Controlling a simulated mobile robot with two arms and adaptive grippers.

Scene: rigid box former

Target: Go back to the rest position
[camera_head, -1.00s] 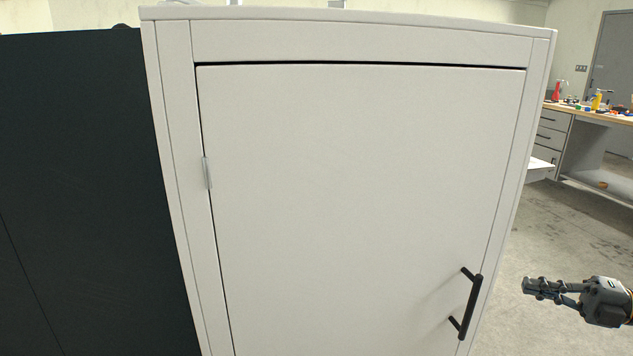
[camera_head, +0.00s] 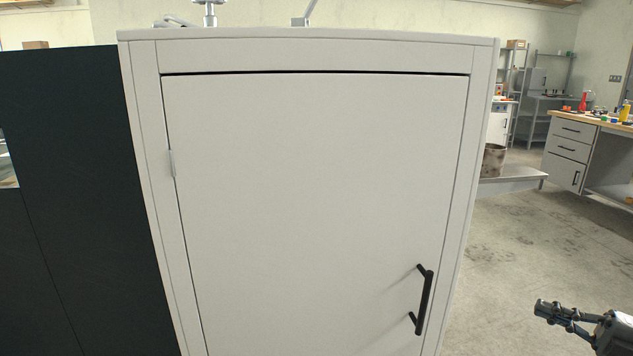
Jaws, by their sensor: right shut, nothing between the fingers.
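A tall white cabinet (camera_head: 310,52) fills the middle of the head view. Its door (camera_head: 310,200) is shut flush in the frame. A black bar handle (camera_head: 425,300) sits at the door's lower right. My right gripper (camera_head: 541,309) is at the lower right corner, to the right of the handle and apart from the cabinet. It is shut and empty, with its fingers pointing left. My left gripper is not in view.
A dark panel (camera_head: 80,180) stands left of the cabinet. At the right are a low grey platform (camera_head: 512,180) with a bucket (camera_head: 493,160), a workbench with drawers (camera_head: 566,155) and shelves behind. The concrete floor (camera_head: 530,250) between is clear.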

